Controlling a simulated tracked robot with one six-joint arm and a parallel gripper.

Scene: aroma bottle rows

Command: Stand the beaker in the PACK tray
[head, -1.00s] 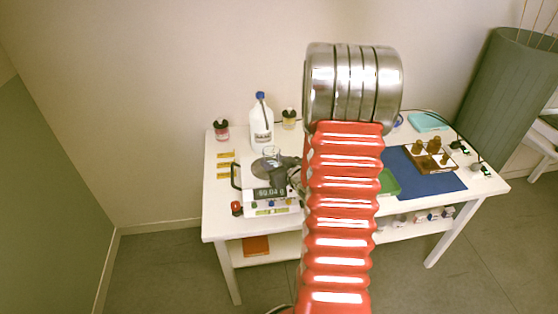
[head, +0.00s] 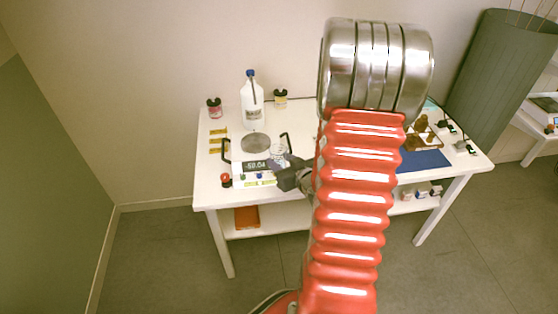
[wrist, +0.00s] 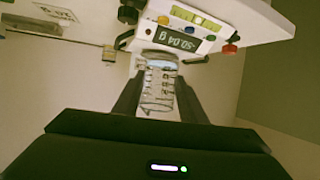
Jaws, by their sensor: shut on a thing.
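My gripper (head: 283,165) is shut on the clear glass beaker (head: 278,151). It holds the beaker off the balance, to the right of the bare round pan (head: 255,142). In the wrist view the beaker (wrist: 160,85) sits between the two fingers (wrist: 158,100). Graduation lines show on its glass. The balance display (wrist: 179,40) reads -50.04 g. I cannot make out a tray marked PACK; my arm hides part of the table. A wooden tray (head: 440,143) with brown bottles is partly visible at the right.
A white bottle with a blue cap (head: 253,105) stands behind the balance. Two small jars, one pink (head: 214,108) and one yellow (head: 280,98), stand near the back edge. A blue mat (head: 425,160) lies right of my arm. A red knob (head: 226,180) is at the balance's front left.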

